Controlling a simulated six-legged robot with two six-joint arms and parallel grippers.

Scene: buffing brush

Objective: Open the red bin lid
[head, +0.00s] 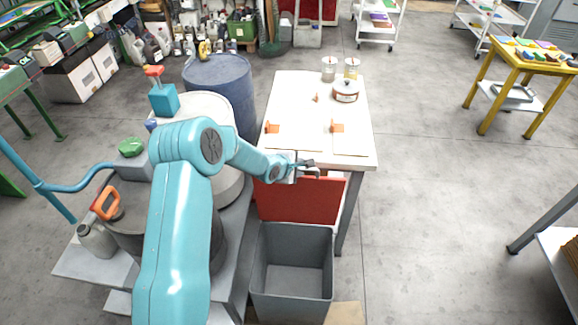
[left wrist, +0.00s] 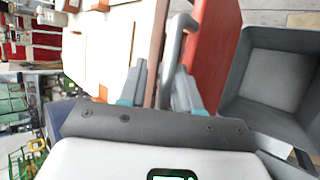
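The red lid (head: 300,200) is an upright panel below the front edge of the white table, above and behind a grey open bin (head: 291,272). Contact cannot be told. My right gripper is out of view.
The white table (head: 300,105) carries orange clamps (head: 337,126), a lidded pot (head: 345,91) and jars at the back. A blue drum (head: 222,80) stands left of it. Open floor (head: 430,200) lies to the right.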

